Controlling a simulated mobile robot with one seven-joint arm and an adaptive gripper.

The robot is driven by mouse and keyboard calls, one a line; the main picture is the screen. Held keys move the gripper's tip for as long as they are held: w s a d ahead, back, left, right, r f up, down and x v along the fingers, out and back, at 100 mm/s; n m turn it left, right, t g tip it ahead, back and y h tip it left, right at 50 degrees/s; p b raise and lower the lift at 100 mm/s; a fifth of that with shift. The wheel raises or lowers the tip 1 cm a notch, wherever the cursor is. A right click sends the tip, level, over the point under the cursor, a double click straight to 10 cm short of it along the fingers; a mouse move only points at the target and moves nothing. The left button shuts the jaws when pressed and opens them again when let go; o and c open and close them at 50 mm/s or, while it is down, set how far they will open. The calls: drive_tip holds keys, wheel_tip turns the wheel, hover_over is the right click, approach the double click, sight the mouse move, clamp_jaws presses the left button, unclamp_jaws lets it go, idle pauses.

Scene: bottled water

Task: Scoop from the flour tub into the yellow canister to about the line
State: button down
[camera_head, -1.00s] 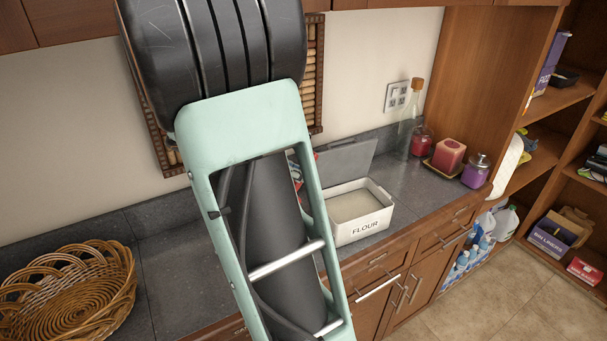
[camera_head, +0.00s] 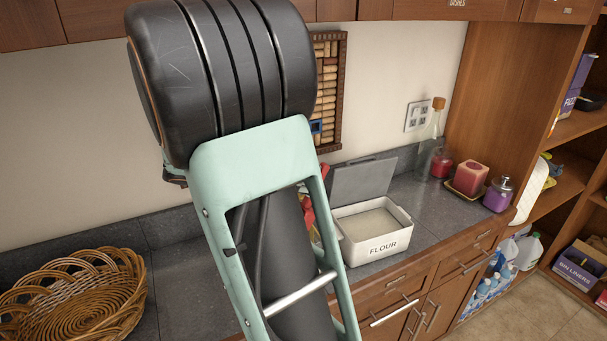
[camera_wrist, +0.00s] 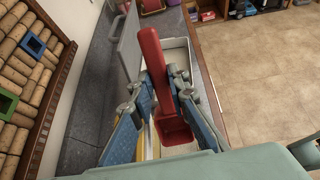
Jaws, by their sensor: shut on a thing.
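My gripper (camera_wrist: 155,88) is shut on the handle of a red scoop (camera_wrist: 147,60) in the wrist view; the scoop's square bowl (camera_wrist: 177,131) hangs below the fingers. The white flour tub (camera_head: 375,247), labelled FLOUR, stands on the counter with its grey lid (camera_head: 362,180) raised behind it and pale flour inside. The tub also shows beyond the gripper in the wrist view (camera_wrist: 206,88). A small yellowish edge (camera_wrist: 152,142) shows beside the scoop bowl; I cannot tell if it is the yellow canister. In the head view my arm mostly hides the gripper.
A wicker basket (camera_head: 75,305) sits at the counter's left. A cork board (camera_head: 327,90) hangs on the wall. Bare counter (camera_head: 425,213) shows beside the tub.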

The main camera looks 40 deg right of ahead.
drive_tip(key=shift+s+d+y+p, duration=0.15)
drive_tip(key=shift+d+y+p, duration=0.3)
drive_tip(key=shift+y+p, duration=0.4)
drive_tip(key=shift+s+d+f+t+y+p, duration=0.1)
drive_tip(key=shift+d+f+t+y+p, duration=0.2)
drive_tip(key=shift+d+f+y, duration=0.5)
drive_tip(key=d+f+t+y, duration=0.1)
drive_tip(key=d+f+y, duration=0.3)
drive_tip(key=y, duration=0.5)
drive_tip(key=shift+s+d+t, duration=0.3)
drive_tip(key=shift+s+d, duration=0.1)
drive_tip(key=shift+s, duration=0.1)
